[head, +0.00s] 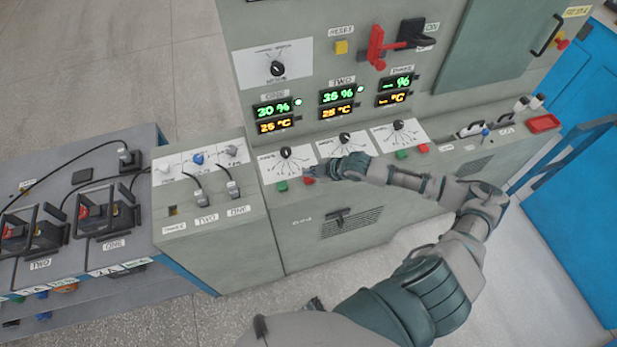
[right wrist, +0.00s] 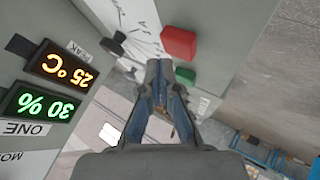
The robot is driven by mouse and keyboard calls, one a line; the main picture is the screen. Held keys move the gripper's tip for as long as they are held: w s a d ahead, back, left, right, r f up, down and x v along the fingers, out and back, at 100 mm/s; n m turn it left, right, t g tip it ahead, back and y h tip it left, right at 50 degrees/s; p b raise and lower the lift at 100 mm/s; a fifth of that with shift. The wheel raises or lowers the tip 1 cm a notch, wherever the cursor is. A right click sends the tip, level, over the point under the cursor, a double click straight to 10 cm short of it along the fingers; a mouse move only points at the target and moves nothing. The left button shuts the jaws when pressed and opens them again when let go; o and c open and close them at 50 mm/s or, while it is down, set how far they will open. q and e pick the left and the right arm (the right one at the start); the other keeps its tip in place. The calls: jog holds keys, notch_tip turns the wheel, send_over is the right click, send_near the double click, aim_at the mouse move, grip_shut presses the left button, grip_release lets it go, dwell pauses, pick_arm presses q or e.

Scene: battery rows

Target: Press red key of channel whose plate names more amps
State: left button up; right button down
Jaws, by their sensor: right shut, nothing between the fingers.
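My right gripper (head: 325,172) is shut and empty, close over the channel ONE plate's right end. Its closed fingertips also show in the right wrist view (right wrist: 160,68). The red key (head: 309,181) is just left of the fingertips and also shows beyond them in the wrist view (right wrist: 178,42). Contact cannot be told. The green key (head: 281,186) is beside it and also in the wrist view (right wrist: 185,77). Channel THREE has a red key (head: 422,148) and green key (head: 402,155). Channel TWO's plate (head: 345,143) is partly hidden by my arm. Amp wording is unreadable.
Displays above read 30 % for ONE (head: 271,109) and apparently 35 % for TWO (head: 338,95). A red handle (head: 377,48) projects above. Batteries (head: 104,213) with cables stand at left.

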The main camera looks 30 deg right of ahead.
aim_at(310, 179)
jog(key=shift+f, duration=0.15)
jog(key=shift+f, duration=0.15)
dwell(0.4)
jog(key=shift+f, duration=0.5)
dwell(0.7)
jog(key=shift+p, duration=0.3)
jog(key=shift+r+p, duration=0.9)
jog(key=shift+p, duration=0.1)
notch_tip(310, 179, up, 5)
jog(key=p, duration=0.5)
